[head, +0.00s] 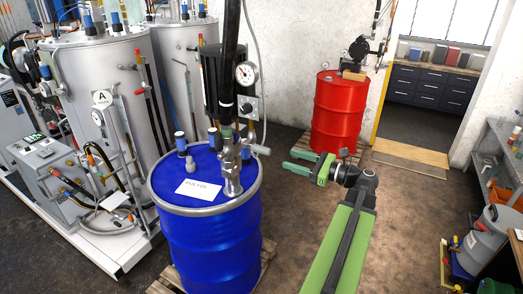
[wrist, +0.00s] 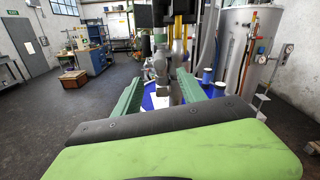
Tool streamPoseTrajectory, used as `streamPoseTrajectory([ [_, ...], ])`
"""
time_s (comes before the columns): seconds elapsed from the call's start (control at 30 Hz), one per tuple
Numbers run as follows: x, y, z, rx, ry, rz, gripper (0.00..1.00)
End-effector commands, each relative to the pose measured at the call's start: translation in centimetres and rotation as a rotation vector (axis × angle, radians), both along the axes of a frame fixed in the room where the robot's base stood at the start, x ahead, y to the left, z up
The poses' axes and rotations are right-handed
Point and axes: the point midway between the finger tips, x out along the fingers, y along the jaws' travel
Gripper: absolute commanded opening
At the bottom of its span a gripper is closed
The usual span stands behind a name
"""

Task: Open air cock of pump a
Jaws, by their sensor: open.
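A pump stands upright on the blue drum (head: 212,235), which has a white POLYOL label (head: 199,189). The pump has a black cylinder (head: 211,85), a silver lower body (head: 232,170) and a round gauge (head: 247,73). A control block with a knob (head: 247,107) sits below the gauge. A small grey lever-like part (head: 260,149) sticks out to the right; I cannot tell whether it is the air cock. No letter shows on the pump. My gripper (head: 291,160) is open and empty, right of the pump and apart from it. In the wrist view, the pump's silver body (wrist: 161,66) appears between the fingers.
Tall silver tanks (head: 115,90), one marked A, stand left of the drum, with hoses and a control box (head: 60,180). A red drum (head: 337,115) with another pump stands behind my gripper. Shelves (head: 492,150) and cans line the right. Floor between is clear.

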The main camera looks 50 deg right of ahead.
Motion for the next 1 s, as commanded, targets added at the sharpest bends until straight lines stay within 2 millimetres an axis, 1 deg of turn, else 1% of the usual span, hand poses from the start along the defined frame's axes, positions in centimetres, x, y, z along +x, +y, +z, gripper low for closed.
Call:
streamPoseTrajectory([
  [0.03,1.4,0.5,0.0,0.0,0.0,0.004,0.49],
  [0.3,8.0,2.0,0.0,-0.001,0.001,0.004,0.49],
  [0.4,9.9,2.5,0.0,-0.001,0.0,0.003,0.49],
  [0.5,11.4,2.8,0.0,-0.001,0.001,0.002,0.49],
  [0.67,12.5,3.1,0.0,-0.001,0.001,0.001,0.49],
  [0.9,12.6,3.1,0.0,-0.001,0.001,0.0,0.49],
  [0.93,12.5,3.1,0.0,-0.001,0.001,0.0,0.47],
  [1.0,12.5,3.1,0.0,-0.001,0.001,0.0,0.38],
])
